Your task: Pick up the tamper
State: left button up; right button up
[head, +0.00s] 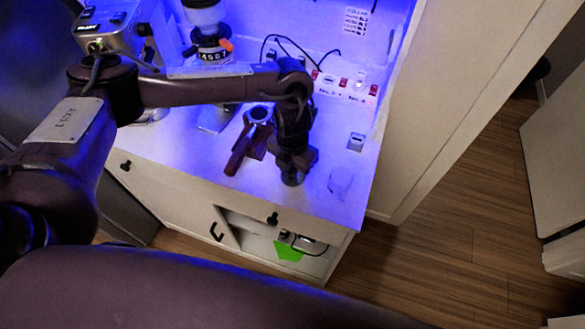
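My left gripper (292,157) points down over the front part of the white counter, its dark fingers spread to either side. A small round dark piece with a metallic rim, seemingly the tamper (292,178), stands on the counter directly below and between the fingers. Its upper part is hidden by the gripper, so I cannot tell whether the fingers touch it. A portafilter (258,114) with a brown handle (237,160) lies just left of the gripper. My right gripper is not in view.
A clear glass (340,183) stands right of the gripper, near the counter (325,205) edge. A small metal box (356,141) is behind it. A grinder (210,45) and an espresso machine (115,25) stand at the back left.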

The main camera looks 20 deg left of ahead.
pick_arm(q)
jog(key=c, duration=0.7)
jog(key=shift+c, duration=0.6)
jog(key=shift+w+r, duration=0.1)
